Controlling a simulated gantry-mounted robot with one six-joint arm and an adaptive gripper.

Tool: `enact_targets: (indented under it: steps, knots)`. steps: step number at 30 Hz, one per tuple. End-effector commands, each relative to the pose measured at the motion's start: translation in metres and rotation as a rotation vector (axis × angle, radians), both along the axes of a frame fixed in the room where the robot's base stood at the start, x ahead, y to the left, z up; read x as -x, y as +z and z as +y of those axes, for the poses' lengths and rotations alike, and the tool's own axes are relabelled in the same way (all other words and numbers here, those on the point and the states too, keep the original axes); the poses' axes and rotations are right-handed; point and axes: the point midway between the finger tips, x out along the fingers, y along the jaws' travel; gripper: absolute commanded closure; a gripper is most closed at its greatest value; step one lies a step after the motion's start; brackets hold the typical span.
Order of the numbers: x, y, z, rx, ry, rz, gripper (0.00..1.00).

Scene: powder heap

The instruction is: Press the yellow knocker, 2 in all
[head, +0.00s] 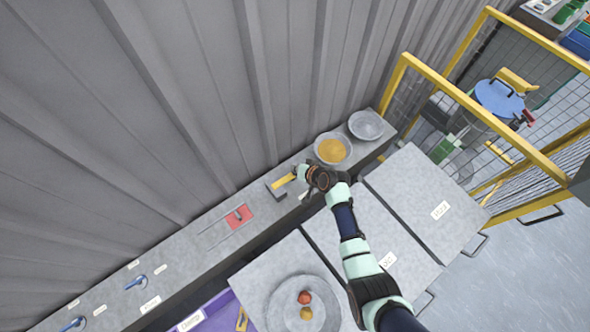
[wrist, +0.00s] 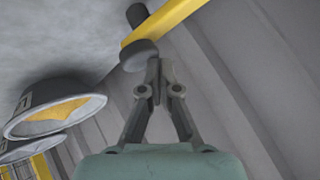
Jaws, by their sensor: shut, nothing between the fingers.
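The yellow knocker (head: 283,182) is a short yellow bar on the grey wall ledge. In the wrist view its yellow bar (wrist: 172,18) slants across the top, with a dark round knob (wrist: 139,55) at its lower end. My gripper (head: 298,173) is just right of the knocker in the head view. In the wrist view my gripper (wrist: 154,68) is shut and empty, its fingertips right beside the dark knob. I cannot tell whether they touch. My wrist hides part of that area in the head view.
A bowl of yellow powder (head: 346,138) and an empty bowl (head: 367,125) stand right of the knocker. A red plate (head: 238,217) with a small lever lies to the left. The corrugated wall (head: 200,90) rises behind; grey-topped cabinets (head: 425,205) stand in front.

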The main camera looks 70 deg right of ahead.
Motion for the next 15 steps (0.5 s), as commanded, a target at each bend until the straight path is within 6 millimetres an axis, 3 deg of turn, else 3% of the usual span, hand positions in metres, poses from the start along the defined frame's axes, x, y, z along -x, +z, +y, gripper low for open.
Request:
enact_targets:
  steps: [15]
  knots:
    - [0.0003,-0.0081,0.0009,-0.003,0.001,0.001,1.00]
